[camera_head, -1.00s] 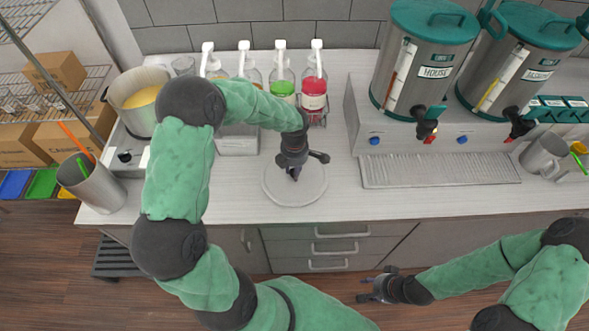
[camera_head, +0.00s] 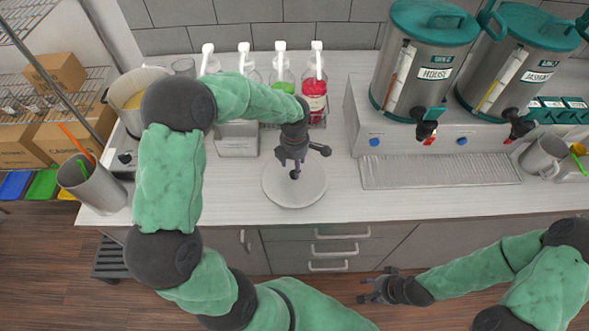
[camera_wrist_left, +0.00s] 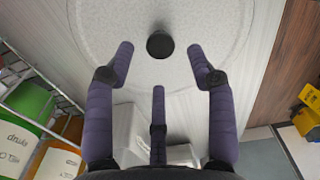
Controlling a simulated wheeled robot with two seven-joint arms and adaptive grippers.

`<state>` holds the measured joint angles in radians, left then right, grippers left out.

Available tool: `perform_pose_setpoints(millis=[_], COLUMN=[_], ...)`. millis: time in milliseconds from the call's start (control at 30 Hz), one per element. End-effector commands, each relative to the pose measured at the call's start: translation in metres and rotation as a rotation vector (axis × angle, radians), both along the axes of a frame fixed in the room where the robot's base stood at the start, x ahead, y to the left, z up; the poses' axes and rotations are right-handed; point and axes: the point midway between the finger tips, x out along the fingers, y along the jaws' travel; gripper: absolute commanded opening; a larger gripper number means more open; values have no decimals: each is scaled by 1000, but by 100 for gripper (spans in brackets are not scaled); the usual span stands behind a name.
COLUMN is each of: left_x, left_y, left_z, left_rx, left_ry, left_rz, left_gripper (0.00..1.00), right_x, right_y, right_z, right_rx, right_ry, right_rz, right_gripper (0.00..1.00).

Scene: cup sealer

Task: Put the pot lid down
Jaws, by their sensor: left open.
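The pot lid (camera_head: 310,190) is a light grey disc lying flat on the white counter. It also shows in the left wrist view (camera_wrist_left: 190,75), with its black knob (camera_wrist_left: 160,45) near the top middle. My left gripper (camera_head: 293,168) is above the lid, open, with its fingers spread apart and the knob just beyond them. The knob is clear of the fingers. The pot (camera_head: 130,92) with yellow contents stands at the back left, partly hidden by my left arm. My right gripper (camera_head: 370,288) is low at the front, away from the counter; its fingers look apart.
Several pump bottles (camera_head: 313,90) stand behind the lid. A drip tray (camera_head: 440,171) and two steel urns (camera_head: 423,65) are on the right. A metal cup with straws (camera_head: 90,188) stands at the left front. Counter space beside the lid is free.

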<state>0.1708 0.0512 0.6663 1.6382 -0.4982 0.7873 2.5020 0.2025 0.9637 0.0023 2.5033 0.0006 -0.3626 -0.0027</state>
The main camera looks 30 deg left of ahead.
Motion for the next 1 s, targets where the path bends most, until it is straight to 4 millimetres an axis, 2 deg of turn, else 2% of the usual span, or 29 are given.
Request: perform_pose_setpoints(millis=[33,200,400,600,1000], left_x=[0,1,0,-1,-1], left_y=[0,0,0,0,0], left_z=[13,45,70,78,78], left_rx=[1,0,0,-1,-1], left_ry=[-4,-3,0,2,2], left_rz=[1,0,0,0,0], left_gripper=[56,56,56,56,56], right_x=[0,0,0,0,0], right_y=[0,0,0,0,0], right_z=[1,2,3,3,3], right_rx=[0,0,0,0,0], right_ry=[0,0,0,0,0], right_rz=[0,0,0,0,0], right_gripper=[40,40,40,40,40])
